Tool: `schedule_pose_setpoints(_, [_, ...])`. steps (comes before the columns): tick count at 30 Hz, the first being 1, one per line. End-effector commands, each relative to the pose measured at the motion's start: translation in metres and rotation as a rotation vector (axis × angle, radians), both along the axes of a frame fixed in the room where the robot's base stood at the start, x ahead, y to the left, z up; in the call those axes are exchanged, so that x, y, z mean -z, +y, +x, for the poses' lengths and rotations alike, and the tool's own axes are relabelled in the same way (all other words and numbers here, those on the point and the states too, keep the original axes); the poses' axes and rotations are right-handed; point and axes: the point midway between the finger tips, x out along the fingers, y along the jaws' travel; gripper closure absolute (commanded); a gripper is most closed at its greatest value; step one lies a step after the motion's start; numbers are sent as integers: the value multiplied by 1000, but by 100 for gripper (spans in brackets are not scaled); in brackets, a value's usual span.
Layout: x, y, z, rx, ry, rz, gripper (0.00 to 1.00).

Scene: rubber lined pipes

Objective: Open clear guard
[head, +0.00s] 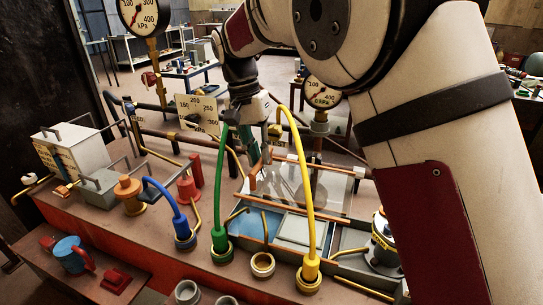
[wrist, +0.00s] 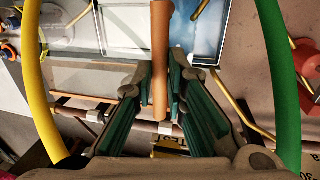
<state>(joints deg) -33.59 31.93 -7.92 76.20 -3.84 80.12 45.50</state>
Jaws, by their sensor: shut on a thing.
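The clear guard (head: 335,187) is a see-through panel with copper-coloured bars along its far and near edges, over the middle of the red bench. My gripper (head: 256,160) points down at its left side. In the wrist view, the green-padded fingers of my gripper (wrist: 160,82) are closed around a copper-orange rod (wrist: 160,40), which looks like the guard's handle. The rod's lower end sticks out between the fingers. The panel is hard to make out in the wrist view, and I cannot tell how far it is tilted.
A green hose (head: 220,190) and a yellow hose (head: 306,190) arch up close on both sides of my gripper. A blue hose (head: 165,193) stands to the left. Trays (head: 295,232) lie below the guard. Gauges and pipes stand behind, and a metal canister (head: 383,250) is at right.

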Motion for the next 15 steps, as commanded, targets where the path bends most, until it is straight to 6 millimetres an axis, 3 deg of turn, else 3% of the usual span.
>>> schedule_pose_setpoints(9, [-1, 1, 1, -1, -5, 2, 100])
schedule_pose_setpoints(10, [-1, 1, 1, -1, -5, 2, 82])
schedule_pose_setpoints(12, [-1, 1, 1, -1, -4, 1, 67])
schedule_pose_setpoints(15, [-1, 1, 1, -1, -3, 1, 67])
